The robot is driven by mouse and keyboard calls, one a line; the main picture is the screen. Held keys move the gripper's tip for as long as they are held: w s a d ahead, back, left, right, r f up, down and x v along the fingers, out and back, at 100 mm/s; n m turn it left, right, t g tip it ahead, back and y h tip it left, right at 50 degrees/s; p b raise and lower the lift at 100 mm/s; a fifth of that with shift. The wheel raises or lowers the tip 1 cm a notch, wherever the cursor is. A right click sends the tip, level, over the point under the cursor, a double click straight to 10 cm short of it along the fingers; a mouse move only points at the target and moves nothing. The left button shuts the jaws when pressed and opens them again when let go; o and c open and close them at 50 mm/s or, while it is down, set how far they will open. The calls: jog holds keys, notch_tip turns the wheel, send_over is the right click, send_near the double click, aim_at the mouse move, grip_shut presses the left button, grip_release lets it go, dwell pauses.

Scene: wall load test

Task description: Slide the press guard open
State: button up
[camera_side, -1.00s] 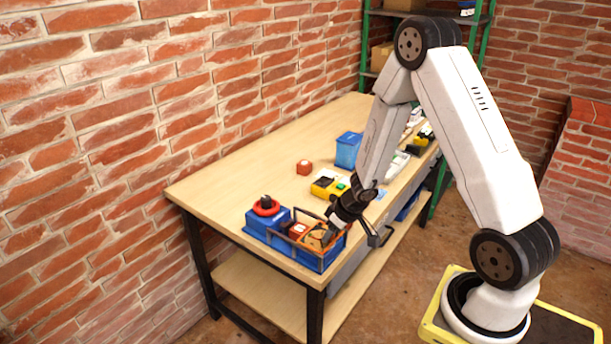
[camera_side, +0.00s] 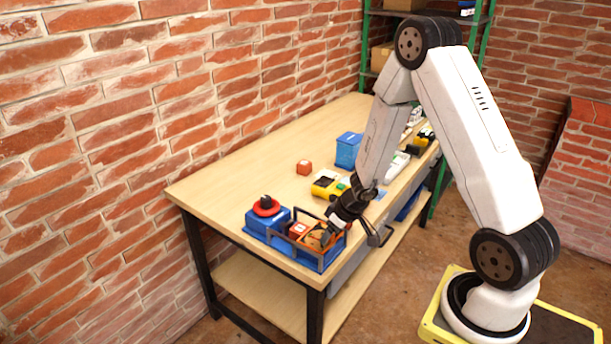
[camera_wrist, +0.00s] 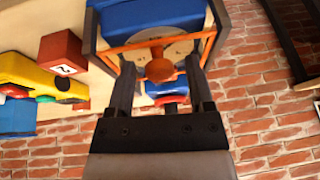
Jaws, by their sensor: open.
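The press (camera_side: 318,260) is a blue base with a dark frame, at the near end of the bench. Its guard (camera_side: 310,236) shows as orange parts inside the frame, partly hidden by my gripper. In the wrist view the guard has orange bars (camera_wrist: 140,39) and a round orange knob (camera_wrist: 160,70). My gripper (camera_side: 326,236) is open, low over the press. In the wrist view its fingers (camera_wrist: 160,64) stand on either side of the knob, with gaps visible; I cannot tell whether either touches it.
A blue box with a red ring and black knob (camera_side: 266,206) stands left of the frame. A red cube (camera_side: 304,167), a yellow device (camera_side: 328,185) and a blue bin (camera_side: 348,150) stand farther back. The bench's left side (camera_side: 235,175) is clear. A brick wall runs behind.

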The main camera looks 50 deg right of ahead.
jog(key=shift+r, duration=3.5)
jog(key=shift+a, duration=0.1)
jog(key=shift+s+a+r, duration=0.1)
jog(key=shift+a+r, duration=0.15)
jog(key=shift+a, duration=0.2)
jog(key=s+a+r+g, duration=0.2)
jog(key=s+a+r, duration=0.4)
jog(key=a, duration=0.6)
jog(key=shift+s+a+h, duration=0.25)
jog(key=shift+s+h, duration=0.15)
jog(key=shift+s, duration=0.9)
